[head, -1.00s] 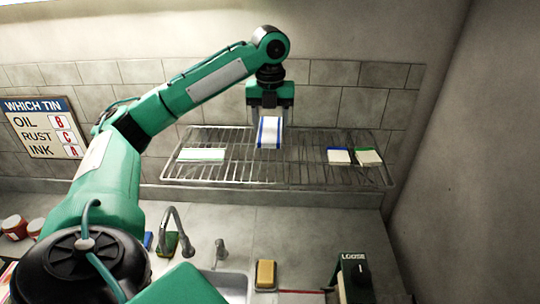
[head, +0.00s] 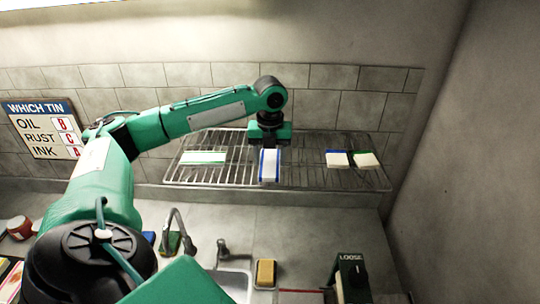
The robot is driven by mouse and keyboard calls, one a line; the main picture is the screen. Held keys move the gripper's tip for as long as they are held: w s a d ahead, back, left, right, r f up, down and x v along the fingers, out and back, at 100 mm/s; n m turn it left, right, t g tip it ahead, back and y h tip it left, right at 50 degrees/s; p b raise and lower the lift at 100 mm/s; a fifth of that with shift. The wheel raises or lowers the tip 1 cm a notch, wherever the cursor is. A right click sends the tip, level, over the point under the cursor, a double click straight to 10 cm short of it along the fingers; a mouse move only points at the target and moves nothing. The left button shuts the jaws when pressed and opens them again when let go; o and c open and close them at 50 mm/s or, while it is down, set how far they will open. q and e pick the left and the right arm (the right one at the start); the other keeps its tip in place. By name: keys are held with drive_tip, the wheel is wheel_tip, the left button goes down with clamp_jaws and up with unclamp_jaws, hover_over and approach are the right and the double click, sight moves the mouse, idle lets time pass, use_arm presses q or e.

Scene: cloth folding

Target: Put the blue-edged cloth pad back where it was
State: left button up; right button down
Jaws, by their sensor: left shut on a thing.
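The blue-edged cloth pad (head: 269,167) is white with blue side edges. It hangs from my left gripper (head: 269,148), which is shut on its upper end. The pad is at the middle of the wire rack (head: 230,180); I cannot tell whether it touches the wires. A green-edged white pad (head: 203,158) lies on the rack to its left. On the right of the rack lie a small blue-edged pad (head: 338,159) and a small green-edged pad (head: 365,160). My right gripper is not in view.
Bare rack shows on both sides of the held pad. Below are a tap (head: 178,225), a sink (head: 235,284), a yellow sponge (head: 265,272) and a dark box marked LOOSE (head: 352,275). A WHICH TIN sign (head: 42,130) hangs at left. A wall closes the right side.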

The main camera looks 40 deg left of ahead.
sight(271, 161)
use_arm(q)
drive_tip(key=shift+f, duration=0.1)
drive_tip(key=o, duration=1)
drive_tip(key=shift+r+b, duration=0.4)
drive_tip(key=shift+r, duration=0.2)
wheel_tip(271, 161, up, 5)
drive_tip(key=shift+r+b, duration=0.1)
drive_tip(key=shift+b, duration=1.15)
wheel_tip(271, 161, up, 6)
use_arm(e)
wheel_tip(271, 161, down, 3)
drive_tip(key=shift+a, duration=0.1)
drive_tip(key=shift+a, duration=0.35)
